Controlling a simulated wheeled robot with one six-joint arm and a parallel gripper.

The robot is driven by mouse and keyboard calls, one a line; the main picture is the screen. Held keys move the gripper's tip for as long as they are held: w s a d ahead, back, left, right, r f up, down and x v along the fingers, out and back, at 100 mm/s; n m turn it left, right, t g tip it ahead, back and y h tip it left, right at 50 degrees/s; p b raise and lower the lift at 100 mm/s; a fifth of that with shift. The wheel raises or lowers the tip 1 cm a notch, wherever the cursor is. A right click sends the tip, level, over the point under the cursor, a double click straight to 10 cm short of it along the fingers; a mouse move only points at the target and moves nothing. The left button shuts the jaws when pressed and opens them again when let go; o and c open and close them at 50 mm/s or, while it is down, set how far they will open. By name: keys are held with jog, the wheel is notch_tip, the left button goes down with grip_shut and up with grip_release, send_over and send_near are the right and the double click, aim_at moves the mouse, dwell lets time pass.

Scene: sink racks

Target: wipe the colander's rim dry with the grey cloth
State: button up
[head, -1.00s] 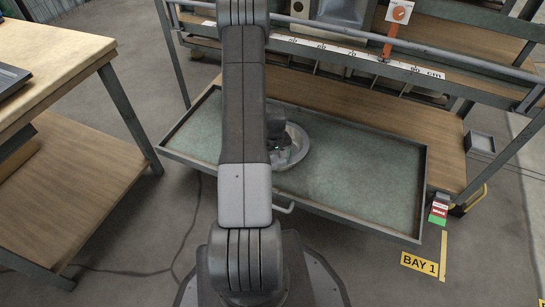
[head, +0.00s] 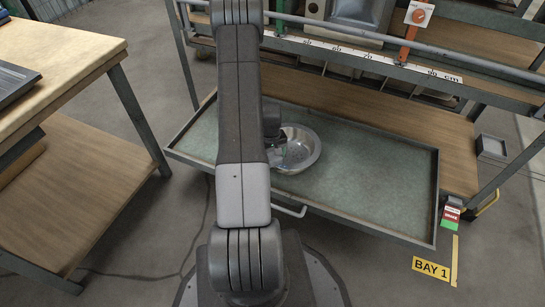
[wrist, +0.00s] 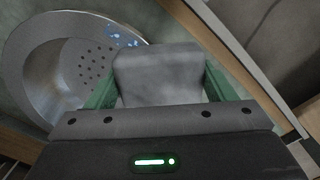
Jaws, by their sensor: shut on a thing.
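The metal colander (head: 306,151) sits in the shallow green-lined tray, partly hidden by my arm in the head view. In the wrist view the colander (wrist: 38,75) is at the upper left, its perforated bowl open upward. Bluish wet spots (wrist: 122,36) show on its broad rim, near the cloth. My gripper (wrist: 160,78) is shut on the grey cloth (wrist: 157,70), a folded pad between its green fingers. The cloth is beside the rim's right part in the wrist view; I cannot tell whether it touches.
The tray (head: 375,195) has wide free room right of the colander. A wooden table (head: 60,60) stands at left.

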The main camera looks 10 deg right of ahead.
jog(key=shift+r+p, duration=2.2)
jog(key=shift+r, duration=1.95)
